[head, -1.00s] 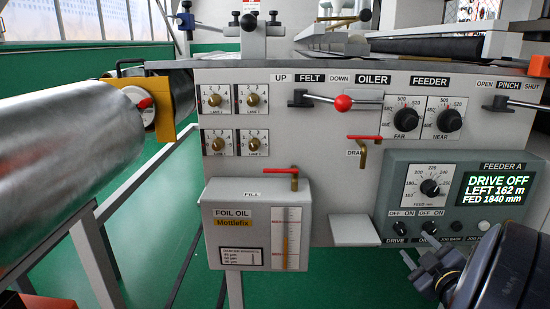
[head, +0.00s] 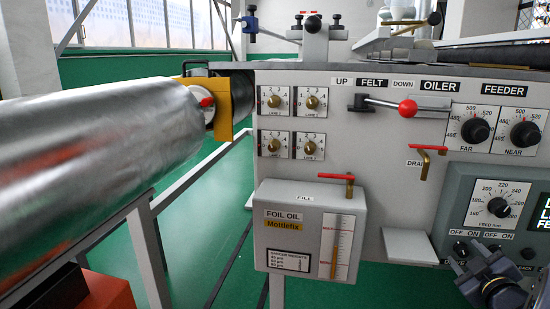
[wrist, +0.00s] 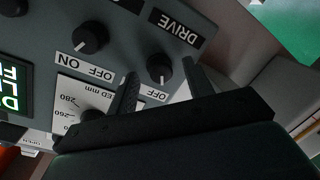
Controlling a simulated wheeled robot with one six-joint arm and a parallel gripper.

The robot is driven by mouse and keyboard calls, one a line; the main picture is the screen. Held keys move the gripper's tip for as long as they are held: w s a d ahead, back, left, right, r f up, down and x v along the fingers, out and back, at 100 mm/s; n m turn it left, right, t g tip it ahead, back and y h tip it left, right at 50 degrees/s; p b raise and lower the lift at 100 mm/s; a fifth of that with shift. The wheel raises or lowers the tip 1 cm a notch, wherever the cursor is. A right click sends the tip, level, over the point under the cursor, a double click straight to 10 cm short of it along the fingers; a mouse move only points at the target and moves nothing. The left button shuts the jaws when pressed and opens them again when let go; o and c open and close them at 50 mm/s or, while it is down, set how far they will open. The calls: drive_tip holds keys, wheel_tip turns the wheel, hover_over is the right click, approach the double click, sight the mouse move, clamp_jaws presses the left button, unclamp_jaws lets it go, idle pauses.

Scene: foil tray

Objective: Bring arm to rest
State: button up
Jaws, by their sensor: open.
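My gripper (head: 478,260) is at the lower right of the head view, in front of the feeder A panel (head: 466,208). In the wrist view my gripper (wrist: 159,68) is open and empty. Its two dark fingers stand apart, with the DRIVE knob (wrist: 160,68) seen between their tips. I cannot tell whether they touch the knob or the panel. A second black knob (wrist: 90,37) is to the left. The feed dial (wrist: 70,93) is partly hidden behind the gripper.
A large foil roll (head: 90,165) fills the left of the head view. The foil oil box (head: 300,240), with a red-handled tap (head: 337,177), juts from the grey machine front. A small pale shelf (head: 408,246) sticks out below the drain tap. Green floor (head: 205,225) shows beneath the roll.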

drive_tip(key=p+v, duration=0.4)
drive_tip(key=v, duration=0.7)
drive_tip(key=b+x, duration=0.4)
drive_tip(key=x, duration=0.7)
drive_tip(key=shift+w, duration=0.3)
drive_tip(key=shift+s+r+m, duration=0.1)
drive_tip(key=shift+m, duration=0.4)
drive_tip(key=m+p, duration=0.1)
drive_tip(key=m, duration=0.3)
drive_tip(key=shift+d+t+y, duration=0.15)
drive_tip(key=shift+t+y, duration=0.15)
drive_tip(key=shift+y, duration=0.1)
drive_tip(key=m, duration=0.4)
drive_tip(key=m+t, duration=0.1)
drive_tip(key=m, duration=0.1)
drive_tip(key=shift+f, duration=0.3)
drive_tip(key=s+p, duration=0.3)
drive_tip(key=s, duration=0.7)
drive_tip(key=shift+a, duration=0.45)
